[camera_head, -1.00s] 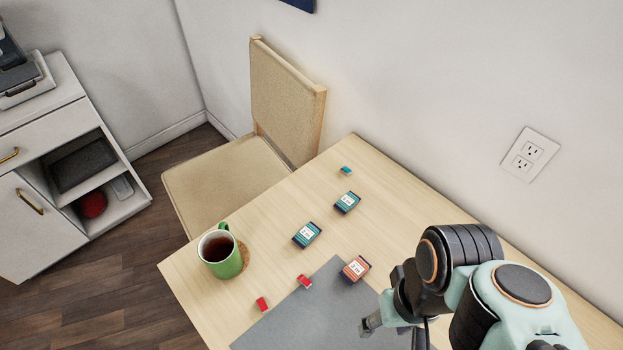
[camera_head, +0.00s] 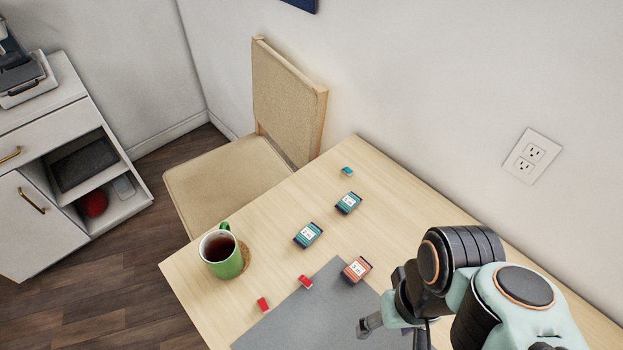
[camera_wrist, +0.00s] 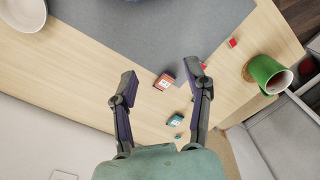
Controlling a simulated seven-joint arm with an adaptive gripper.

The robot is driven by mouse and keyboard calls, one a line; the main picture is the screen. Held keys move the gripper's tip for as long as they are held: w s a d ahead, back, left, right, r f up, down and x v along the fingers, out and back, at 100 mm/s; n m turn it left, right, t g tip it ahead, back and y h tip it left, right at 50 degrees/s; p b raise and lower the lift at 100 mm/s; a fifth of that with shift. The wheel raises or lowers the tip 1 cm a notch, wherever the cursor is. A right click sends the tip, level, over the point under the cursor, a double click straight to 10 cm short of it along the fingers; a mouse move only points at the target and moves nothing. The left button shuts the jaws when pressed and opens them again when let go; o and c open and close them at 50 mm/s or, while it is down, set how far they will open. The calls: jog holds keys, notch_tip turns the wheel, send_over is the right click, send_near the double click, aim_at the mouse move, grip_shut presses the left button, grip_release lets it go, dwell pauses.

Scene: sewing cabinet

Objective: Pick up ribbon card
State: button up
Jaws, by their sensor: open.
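Three flat cards with white labels lie on the table: an orange-red one (camera_head: 356,270) at the mat's edge, a teal and navy one (camera_head: 308,235) left of it, and another teal and navy one (camera_head: 348,203) farther back. I cannot read which is named ribbon card. My gripper is open and empty in the wrist view (camera_wrist: 161,75), and the orange-red card (camera_wrist: 163,82) shows between its fingers, apart from them. A teal card (camera_wrist: 175,120) shows nearer the gripper's base. In the head view my arm is at lower right, mostly hiding the fingers.
A green mug (camera_head: 228,265) of dark drink stands at the table's left. Two small red pieces (camera_head: 305,282) (camera_head: 263,304) and a small teal piece (camera_head: 347,171) lie around. A grey mat (camera_head: 290,325) covers the front. A white dish (camera_wrist: 22,14) shows in the wrist view.

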jog(key=shift+o, duration=0.7)
